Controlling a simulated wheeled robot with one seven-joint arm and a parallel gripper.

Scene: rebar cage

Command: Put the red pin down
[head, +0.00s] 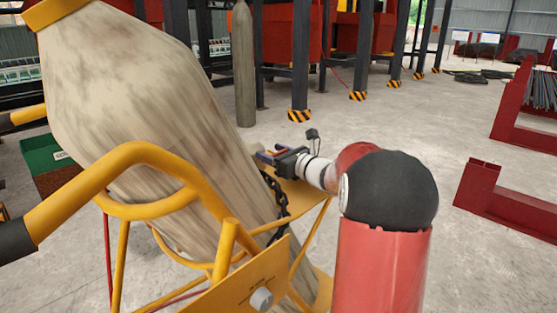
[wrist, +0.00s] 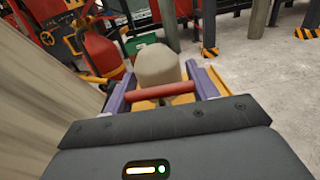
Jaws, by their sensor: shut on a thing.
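The red pin (wrist: 162,91) lies crosswise between the two purple fingers of my gripper (wrist: 162,88) in the wrist view. My gripper is shut on it. In the head view my gripper (head: 268,156) is just right of the large cylinder, above a yellow plate (head: 308,196). The pin is too small to make out surely there. A pale rounded object (wrist: 158,66) stands right beyond the pin in the wrist view. Whether the pin touches it or the plate, I cannot tell.
A large, tilted, dirty-white cylinder (head: 130,110) leans in a yellow tubular frame (head: 150,160). A dark chain (head: 275,200) hangs beside it below my gripper. A green box (head: 42,155) is at the left. Red steel beams (head: 500,195) lie at the right. Open concrete floor lies between.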

